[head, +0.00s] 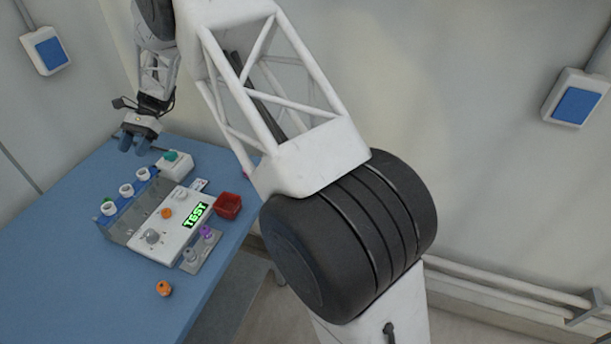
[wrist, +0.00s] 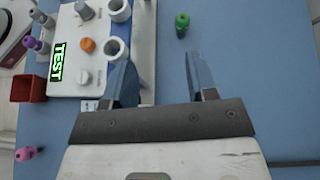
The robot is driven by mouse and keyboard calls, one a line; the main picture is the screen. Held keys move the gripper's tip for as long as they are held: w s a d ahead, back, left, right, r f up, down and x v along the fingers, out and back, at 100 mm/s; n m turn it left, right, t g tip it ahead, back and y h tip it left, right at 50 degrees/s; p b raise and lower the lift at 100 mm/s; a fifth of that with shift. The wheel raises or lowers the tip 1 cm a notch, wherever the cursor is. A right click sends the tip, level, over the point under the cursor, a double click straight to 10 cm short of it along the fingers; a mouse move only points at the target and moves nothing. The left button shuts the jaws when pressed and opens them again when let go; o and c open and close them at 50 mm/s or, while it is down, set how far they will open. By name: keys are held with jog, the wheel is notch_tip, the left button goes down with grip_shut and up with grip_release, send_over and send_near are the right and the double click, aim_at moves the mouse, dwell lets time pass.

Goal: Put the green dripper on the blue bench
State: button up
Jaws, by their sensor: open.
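The green dripper (wrist: 182,22) stands upright on the blue bench (wrist: 240,50), beside the white device, in the wrist view. In the head view only a small green bit (head: 108,201) shows behind a white ring at the device's left end; the rest is hidden. The blue bench (head: 50,260) fills the lower left of the head view. My gripper (head: 136,141) is over the far part of the bench. In the wrist view my gripper (wrist: 160,78) is open, with nothing between its fingers; the green dripper lies beyond the fingertips, apart from them.
The white device (head: 150,237) has a lit TEST display, an orange knob and a row of white rings. A red box (head: 228,205), a purple dripper (head: 206,232) and an orange dripper (head: 164,288) are near it. A pink dripper (wrist: 27,153) is near the bench edge.

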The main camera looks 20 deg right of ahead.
jog(key=s+d+r+n+t+h, duration=0.35)
jog(key=s+d+r+t, duration=0.25)
jog(key=s+d+r, duration=1.4)
jog(key=s+d+n+t+h, duration=0.1)
jog(key=s+d, duration=0.3)
jog(key=s, duration=0.5)
jog(key=s+d+f+n+t+h, duration=0.1)
jog(key=s+d+t+h, duration=0.1)
jog(key=s+d, duration=0.3)
jog(key=s+d+f+n+t+h, duration=0.1)
jog(key=s+d, duration=0.4)
jog(key=s, duration=0.9)
jog(key=shift+n+t+h, duration=0.45)
jog(key=shift+t, duration=0.55)
jog(key=shift+f, duration=0.1)
